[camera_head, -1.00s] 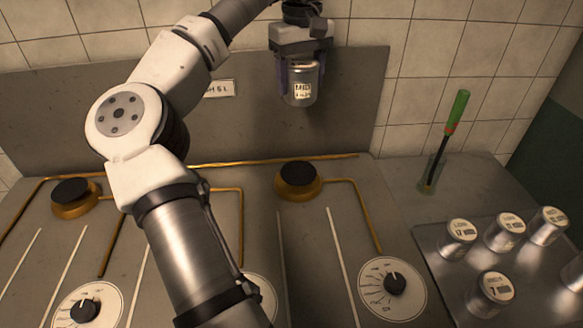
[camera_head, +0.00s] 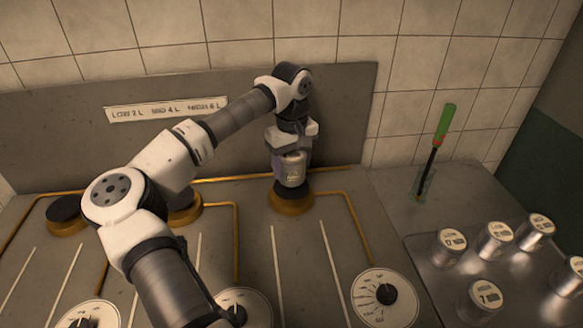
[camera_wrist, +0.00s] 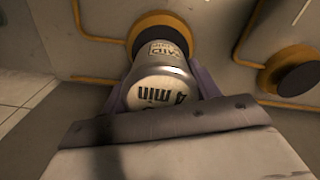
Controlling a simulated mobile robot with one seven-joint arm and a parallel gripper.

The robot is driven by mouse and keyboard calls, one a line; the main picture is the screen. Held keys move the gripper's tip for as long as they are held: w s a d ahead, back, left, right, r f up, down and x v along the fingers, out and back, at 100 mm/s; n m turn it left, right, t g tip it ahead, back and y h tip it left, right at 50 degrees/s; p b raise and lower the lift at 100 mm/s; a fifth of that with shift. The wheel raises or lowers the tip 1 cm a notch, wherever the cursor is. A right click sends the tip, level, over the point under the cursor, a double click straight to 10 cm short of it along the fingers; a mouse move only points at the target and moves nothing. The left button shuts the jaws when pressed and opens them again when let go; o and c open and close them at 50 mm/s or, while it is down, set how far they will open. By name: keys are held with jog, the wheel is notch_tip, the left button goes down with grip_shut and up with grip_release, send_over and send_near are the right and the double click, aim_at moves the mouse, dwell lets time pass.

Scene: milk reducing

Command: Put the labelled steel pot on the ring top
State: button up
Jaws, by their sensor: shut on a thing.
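The labelled steel pot (camera_head: 292,174) is upright between the fingers of my gripper (camera_head: 290,163), which is shut on it. In the wrist view the pot (camera_wrist: 158,72) shows a lid reading "4 min" and a side label that seems to read "MID". The ring top (camera_head: 291,201), a brass ring with a dark centre, is directly below the pot. In the wrist view the ring (camera_wrist: 160,17) shows behind the pot's base. I cannot tell whether the base touches the ring or hangs just above it.
Two other burners stand to the left, one (camera_head: 66,216) at the far left and one (camera_head: 185,210) partly behind my arm. Several steel pots stand on a tray (camera_head: 425,262) at the right. A green-handled tool (camera_head: 443,125) stands in a glass behind them. A dial (camera_head: 384,294) is in front.

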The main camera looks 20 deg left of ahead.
jog(key=shift+f, duration=1.1)
jog(key=shift+f, duration=0.2)
jog(key=o, duration=1.1)
jog(key=shift+r, duration=0.15)
notch_tip(320, 180, up, 12)
jog(key=shift+r+b, duration=0.1)
jog(key=shift+b, duration=0.75)
